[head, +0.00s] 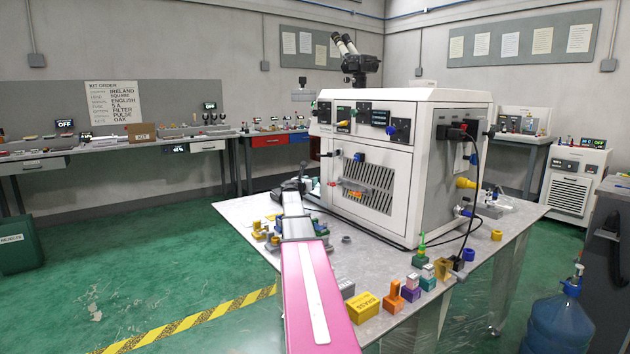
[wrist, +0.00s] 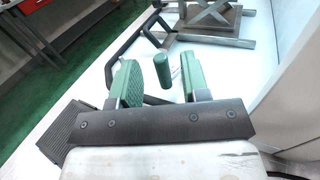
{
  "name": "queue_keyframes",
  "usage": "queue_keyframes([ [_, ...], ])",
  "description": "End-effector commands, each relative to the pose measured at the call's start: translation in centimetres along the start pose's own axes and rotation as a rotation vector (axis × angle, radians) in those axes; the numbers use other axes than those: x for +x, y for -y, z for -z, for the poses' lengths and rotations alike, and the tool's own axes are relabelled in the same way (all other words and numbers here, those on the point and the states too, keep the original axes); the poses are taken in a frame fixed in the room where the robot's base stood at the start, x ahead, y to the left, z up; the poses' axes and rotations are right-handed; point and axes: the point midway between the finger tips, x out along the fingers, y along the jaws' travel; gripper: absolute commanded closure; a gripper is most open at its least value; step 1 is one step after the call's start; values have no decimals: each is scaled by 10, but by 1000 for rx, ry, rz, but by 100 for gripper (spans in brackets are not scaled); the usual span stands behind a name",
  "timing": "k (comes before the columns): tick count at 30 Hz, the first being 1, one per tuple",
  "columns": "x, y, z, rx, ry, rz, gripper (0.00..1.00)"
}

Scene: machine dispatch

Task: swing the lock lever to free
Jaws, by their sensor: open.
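My gripper (wrist: 160,85) is open in the wrist view, with a green-padded finger on each side. A short green cylinder (wrist: 162,71) stands between and a little beyond the fingertips. It looks like the lever's grip, but I cannot tell for sure, nor whether a finger touches it. In the head view my gripper (head: 294,186) is small and dark at the far end of my pink arm, by the left side of the white machine (head: 388,200). The lever cannot be made out in the head view. How far the lever is swung cannot be told.
In the wrist view, a dark metal frame (wrist: 215,22) lies beyond the fingers and a pale wall rises at right. In the head view, several coloured parts, a yellow block (head: 362,307) among them, stand on the grey table (head: 400,325). Green floor is open at left.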

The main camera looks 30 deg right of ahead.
Motion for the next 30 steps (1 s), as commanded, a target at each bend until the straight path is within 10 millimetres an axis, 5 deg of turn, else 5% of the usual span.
queue_keyframes([
  [7,41,-1,0,0,0,0,58],
  [18,48,0,0,0,0,0,58],
  [22,48,0,0,0,0,0,100],
  [30,48,0,0,0,0,9,100],
])
